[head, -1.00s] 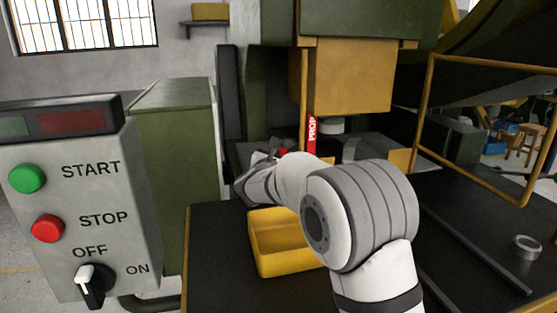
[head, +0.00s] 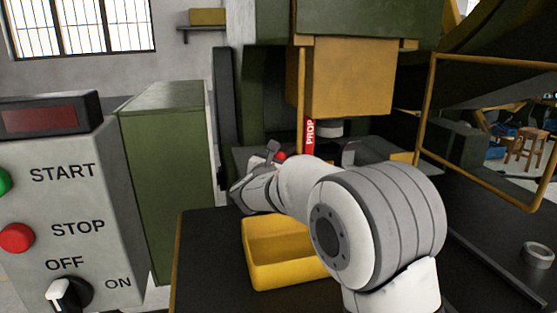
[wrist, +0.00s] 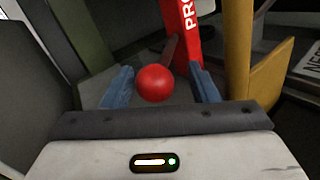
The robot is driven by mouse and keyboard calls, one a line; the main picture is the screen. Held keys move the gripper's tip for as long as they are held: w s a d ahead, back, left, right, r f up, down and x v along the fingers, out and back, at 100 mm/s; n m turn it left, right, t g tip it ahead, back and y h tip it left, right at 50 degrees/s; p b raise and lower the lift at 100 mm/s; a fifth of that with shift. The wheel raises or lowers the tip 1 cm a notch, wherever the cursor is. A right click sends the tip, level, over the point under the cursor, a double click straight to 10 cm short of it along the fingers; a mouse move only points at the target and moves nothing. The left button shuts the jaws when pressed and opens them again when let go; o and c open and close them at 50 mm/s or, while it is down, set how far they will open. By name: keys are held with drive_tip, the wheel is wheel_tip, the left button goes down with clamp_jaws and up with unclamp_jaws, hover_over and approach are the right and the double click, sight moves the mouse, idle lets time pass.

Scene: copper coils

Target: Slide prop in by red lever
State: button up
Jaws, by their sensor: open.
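The red prop (head: 310,134), lettered PROP, stands upright under the yellow ram block in the head view. Its lower part also shows in the wrist view (wrist: 186,28). A red ball knob (wrist: 155,83) on a dark lever (wrist: 171,49) sits between my open fingers in the wrist view, with a gap on each side. In the head view a bit of the red knob (head: 281,156) shows past my wrist. My gripper (wrist: 160,88) is open around the knob; in the head view my arm partly hides it (head: 268,152).
A yellow bin (head: 262,272) sits on the dark table in front of the press. The yellow ram block (head: 345,75) hangs above the prop. A yellow guard frame (head: 480,183) stands at the right, and a grey control box (head: 65,200) at the left. A metal ring (head: 538,254) lies far right.

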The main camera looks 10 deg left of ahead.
wheel_tip(320, 180, up, 10)
drive_tip(key=shift+r+p, duration=0.1)
drive_tip(key=shift+p, duration=0.65)
